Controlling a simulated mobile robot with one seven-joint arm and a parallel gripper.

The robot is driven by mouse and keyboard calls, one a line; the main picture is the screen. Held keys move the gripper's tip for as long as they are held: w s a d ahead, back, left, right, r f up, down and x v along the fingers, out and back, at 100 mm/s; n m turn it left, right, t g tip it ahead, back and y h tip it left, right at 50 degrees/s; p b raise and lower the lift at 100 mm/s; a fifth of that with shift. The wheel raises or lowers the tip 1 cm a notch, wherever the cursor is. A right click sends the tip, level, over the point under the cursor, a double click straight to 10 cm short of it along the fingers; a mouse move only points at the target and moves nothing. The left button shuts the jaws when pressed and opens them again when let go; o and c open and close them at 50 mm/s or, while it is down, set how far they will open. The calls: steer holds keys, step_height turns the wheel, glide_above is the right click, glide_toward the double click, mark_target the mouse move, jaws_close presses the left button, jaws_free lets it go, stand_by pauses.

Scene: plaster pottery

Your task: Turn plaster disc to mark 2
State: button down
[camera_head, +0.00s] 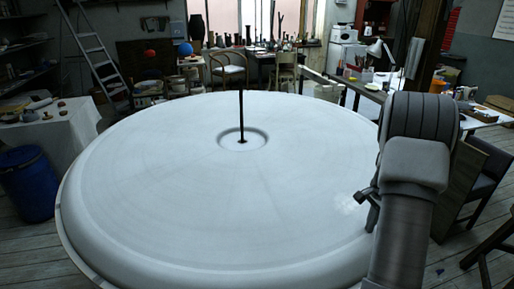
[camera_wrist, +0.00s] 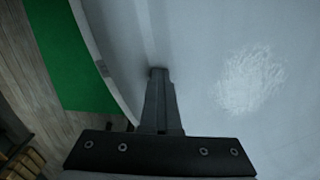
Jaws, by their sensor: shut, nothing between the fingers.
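The plaster disc (camera_head: 200,200) is a large, pale round slab filling the middle of the head view. A thin black rod (camera_head: 241,115) stands upright in a shallow round recess at its centre. My gripper (camera_head: 367,197) is at the disc's right side, partly hidden by my arm. In the wrist view my gripper (camera_wrist: 158,75) is shut and empty, with its fingertips over the disc's pale surface (camera_wrist: 215,40) close to the rim. I cannot tell whether they touch it. A rough whitish patch (camera_wrist: 250,80) lies on the disc right of the fingers. No numbered mark is readable.
A green area (camera_wrist: 70,55) and wooden floor lie beyond the rim in the wrist view. A blue barrel (camera_head: 30,183) and a cloth-covered table (camera_head: 60,130) stand left. A dark chair (camera_head: 487,165) and a workbench (camera_head: 365,90) stand right. A ladder (camera_head: 95,50) leans behind.

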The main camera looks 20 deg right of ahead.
steer(key=shift+a+f, duration=0.1)
steer(key=shift+f, duration=0.25)
steer(key=shift+w+d+r, duration=0.1)
steer(key=shift+w+d, duration=0.05)
steer(key=shift+d, duration=0.25)
steer(key=shift+w+d+r, duration=0.1)
steer(key=shift+w+d, duration=0.05)
steer(key=shift+d, duration=0.25)
steer(key=shift+w+d+p, duration=0.25)
steer(key=shift+d+p, duration=0.05)
steer(key=shift+d, duration=0.5)
steer(key=shift+a, duration=0.15)
step_height(320, 180, up, 7)
steer(key=p, duration=0.4)
steer(key=shift+r, duration=0.2)
stand_by(0.7)
